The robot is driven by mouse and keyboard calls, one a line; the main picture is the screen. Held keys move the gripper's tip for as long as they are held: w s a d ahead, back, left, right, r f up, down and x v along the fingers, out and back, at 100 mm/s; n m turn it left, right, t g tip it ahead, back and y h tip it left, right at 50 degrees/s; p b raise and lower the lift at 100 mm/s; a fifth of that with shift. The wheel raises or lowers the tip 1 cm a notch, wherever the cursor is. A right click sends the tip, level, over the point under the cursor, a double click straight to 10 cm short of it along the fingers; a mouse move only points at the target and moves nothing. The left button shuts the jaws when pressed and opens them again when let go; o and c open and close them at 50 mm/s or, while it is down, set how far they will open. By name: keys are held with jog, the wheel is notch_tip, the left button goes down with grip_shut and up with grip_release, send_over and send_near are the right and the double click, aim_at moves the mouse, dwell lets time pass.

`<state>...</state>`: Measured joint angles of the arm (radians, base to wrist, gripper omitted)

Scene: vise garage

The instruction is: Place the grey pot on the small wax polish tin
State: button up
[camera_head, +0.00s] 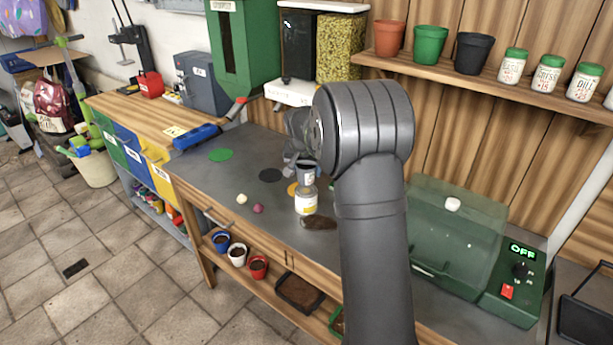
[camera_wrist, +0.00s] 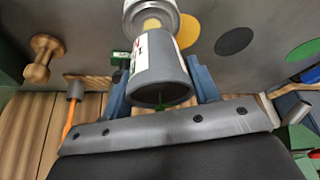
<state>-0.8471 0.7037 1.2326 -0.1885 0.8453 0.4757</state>
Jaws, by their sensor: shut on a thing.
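The grey pot (camera_wrist: 160,72) is upright between the two blue fingers of my gripper (camera_wrist: 160,88) in the wrist view, with a white label on its side and something green inside. My gripper is shut on it. The pot also shows small in the head view (camera_head: 306,176), partly hidden by my arm. The small wax polish tin (camera_head: 306,203), white and yellow, stands on the grey bench directly below the pot. Its round silvery rim (camera_wrist: 152,14) shows beyond the pot's base in the wrist view. I cannot tell whether pot and tin touch.
Green (camera_head: 220,155), black (camera_head: 271,175) and orange (camera_head: 293,189) discs lie on the bench. A dark brown object (camera_head: 319,222) lies close in front of the tin, with two small balls to the left. A green machine (camera_head: 460,235) stands right; a pot shelf (camera_head: 480,77) runs behind.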

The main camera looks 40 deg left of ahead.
jog(key=shift+f, duration=1.3)
jog(key=shift+f, duration=0.1)
jog(key=o, duration=1)
jog(key=shift+o, duration=0.2)
jog(key=v, duration=1.2)
jog(key=x, duration=1.2)
jog(key=shift+r, duration=1.95)
